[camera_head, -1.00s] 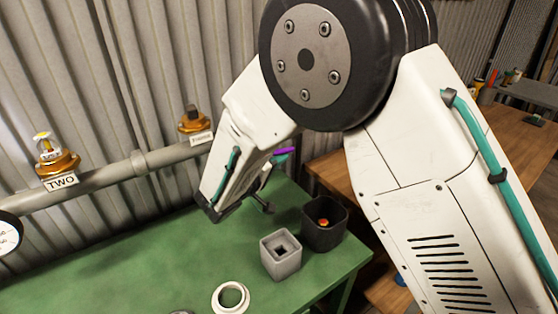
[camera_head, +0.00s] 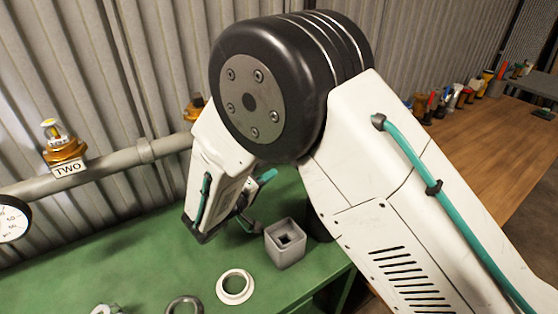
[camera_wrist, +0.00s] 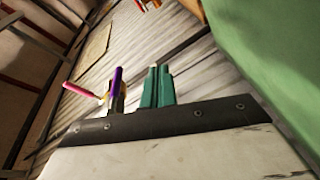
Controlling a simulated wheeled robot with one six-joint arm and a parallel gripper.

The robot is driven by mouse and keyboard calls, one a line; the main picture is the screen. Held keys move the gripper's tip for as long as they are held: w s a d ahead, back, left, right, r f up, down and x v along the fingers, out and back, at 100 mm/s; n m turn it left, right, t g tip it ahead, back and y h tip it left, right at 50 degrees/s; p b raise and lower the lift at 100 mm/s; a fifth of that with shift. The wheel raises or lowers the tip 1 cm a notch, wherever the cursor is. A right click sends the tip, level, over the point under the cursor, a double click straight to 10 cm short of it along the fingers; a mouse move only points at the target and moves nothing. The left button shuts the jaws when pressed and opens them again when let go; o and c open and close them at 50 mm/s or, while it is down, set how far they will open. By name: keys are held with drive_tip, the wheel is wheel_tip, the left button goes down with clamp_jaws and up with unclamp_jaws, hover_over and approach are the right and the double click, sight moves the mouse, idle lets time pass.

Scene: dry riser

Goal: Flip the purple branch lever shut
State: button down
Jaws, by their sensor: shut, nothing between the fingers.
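The purple branch lever (camera_wrist: 116,84) shows in the wrist view as a short bar, just left of my fingers. Its lower end and its mount are partly hidden behind my wrist housing. My gripper (camera_wrist: 158,76) has teal fingers, closed together with nothing between them. A small gap shows between fingers and lever in the picture; I cannot tell the depth between them. In the head view my gripper (camera_head: 268,176) shows only as a teal tip beyond my forearm, and the purple lever is hidden behind my arm.
A pink lever (camera_wrist: 83,91) stands left of the purple one. The pipe (camera_head: 110,169) runs along the corrugated wall, with a valve (camera_head: 64,152) labelled TWO. A grey square block (camera_head: 285,244) and a white ring (camera_head: 220,287) sit on the green bench (camera_head: 130,265).

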drive_tip(key=shift+s+a+f, duration=0.45)
drive_tip(key=shift+s+a, duration=0.1)
drive_tip(key=shift+s, duration=0.25)
drive_tip(key=shift+s+a+f, duration=0.4)
drive_tip(key=shift+s+a, duration=0.15)
drive_tip(key=shift+s, duration=0.2)
